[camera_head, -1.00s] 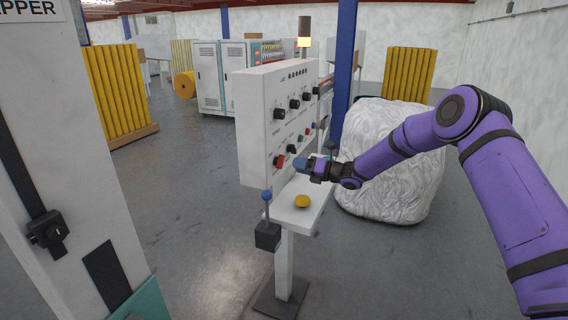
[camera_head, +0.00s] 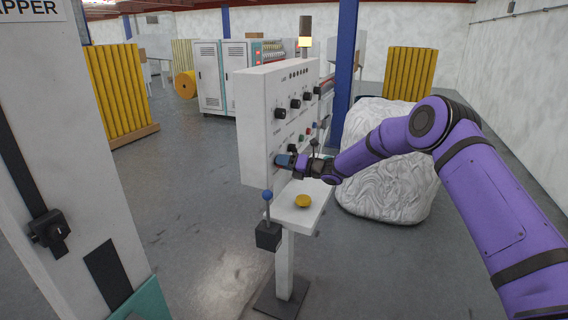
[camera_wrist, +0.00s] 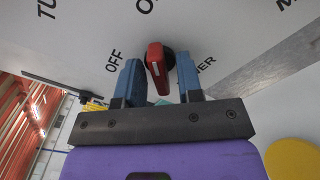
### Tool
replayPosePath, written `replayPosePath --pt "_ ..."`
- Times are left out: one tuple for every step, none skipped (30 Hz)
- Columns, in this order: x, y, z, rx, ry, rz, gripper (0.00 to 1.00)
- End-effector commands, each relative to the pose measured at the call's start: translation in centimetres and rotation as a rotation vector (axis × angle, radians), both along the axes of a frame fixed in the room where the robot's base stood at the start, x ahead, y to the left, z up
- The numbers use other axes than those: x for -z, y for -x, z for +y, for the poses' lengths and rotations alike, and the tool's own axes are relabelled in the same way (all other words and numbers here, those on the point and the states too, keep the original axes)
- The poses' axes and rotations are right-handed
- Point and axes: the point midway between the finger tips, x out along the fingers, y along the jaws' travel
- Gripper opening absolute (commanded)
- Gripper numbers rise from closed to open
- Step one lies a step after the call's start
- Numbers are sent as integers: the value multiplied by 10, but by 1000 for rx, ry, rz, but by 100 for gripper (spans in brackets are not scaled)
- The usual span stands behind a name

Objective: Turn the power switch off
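The power switch (camera_wrist: 157,68) is a red rotary knob with a white line, on the white control panel (camera_head: 255,110). In the wrist view its white line points down and a little right, with the label OFF to its left and a partly covered label ending in "WER" to its right. My gripper (camera_wrist: 160,78) is open, with one blue finger on each side of the red knob. I cannot tell whether either finger touches it. In the head view my gripper (camera_head: 284,161) is at the panel's lower part and hides the red knob.
Black knobs (camera_head: 280,113) and small buttons (camera_head: 314,125) are on the panel near my arm. A shelf (camera_head: 290,217) with a yellow button (camera_head: 303,201) juts out below my gripper. A blue-topped lever (camera_head: 267,196) stands at its left. A wrapped white bale (camera_head: 395,180) stands behind my arm.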

Motion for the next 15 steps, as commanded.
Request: replayPosePath --pt "0 0 0 0 0 0 10" --pt "0 0 0 0 0 -1 10" --pt "0 0 0 0 1 -3 10" --pt "0 0 0 0 2 -6 10" --pt "0 0 0 0 3 -8 10" --pt "0 0 0 0 5 -15 10" --pt "0 0 0 0 8 -22 10" --pt "0 0 0 0 11 -30 10" --pt "0 0 0 0 15 -42 10" --pt "0 0 0 1 19 -55 10" --pt "0 0 -1 1 24 -68 10" --pt "0 0 -1 1 31 -89 10" --pt "0 0 -1 1 37 -105 10" --pt "0 0 -1 1 43 -124 10" --pt "0 -1 -1 2 54 -152 10"
